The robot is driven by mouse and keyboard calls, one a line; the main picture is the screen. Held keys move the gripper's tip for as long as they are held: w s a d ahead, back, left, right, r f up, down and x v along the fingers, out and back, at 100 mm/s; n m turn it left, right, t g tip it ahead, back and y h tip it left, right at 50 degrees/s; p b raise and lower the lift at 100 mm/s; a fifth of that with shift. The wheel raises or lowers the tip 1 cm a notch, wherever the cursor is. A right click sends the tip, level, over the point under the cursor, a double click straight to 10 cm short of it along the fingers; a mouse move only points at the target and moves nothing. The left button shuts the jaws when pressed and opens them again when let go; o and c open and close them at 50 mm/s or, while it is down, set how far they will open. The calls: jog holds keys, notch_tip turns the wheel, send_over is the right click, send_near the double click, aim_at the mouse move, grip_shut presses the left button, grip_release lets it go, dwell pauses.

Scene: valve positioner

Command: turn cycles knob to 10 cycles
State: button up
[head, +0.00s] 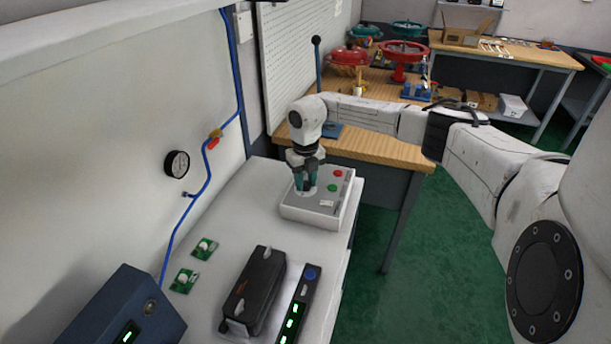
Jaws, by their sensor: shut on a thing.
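The control box (311,212) is a light grey, low box on the far end of the white bench. Its top carries a red button (338,172), a green button (333,187) and a small white label (326,203). My gripper (305,190) points down at the left part of the box top. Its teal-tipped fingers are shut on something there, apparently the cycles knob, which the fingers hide. The knob's pointer and any scale marks cannot be read from here.
On the white bench (218,262) lie two green circuit boards (205,248), a black device (256,285) and a black strip with green displays (297,306). A dark blue box (130,310) stands at the front left. A gauge (177,164) and blue tubing are on the wall. A wooden table stands behind.

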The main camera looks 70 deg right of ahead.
aim_at(305, 182)
jog(key=shift+r+m, duration=0.1)
jog(key=shift+m, duration=0.5)
jog(key=shift+w, duration=0.1)
jog(key=o, duration=1.1)
jog(key=shift+c, duration=0.2)
notch_tip(305, 182, up, 11)
jog(key=b, duration=0.1)
jog(key=shift+f, duration=0.2)
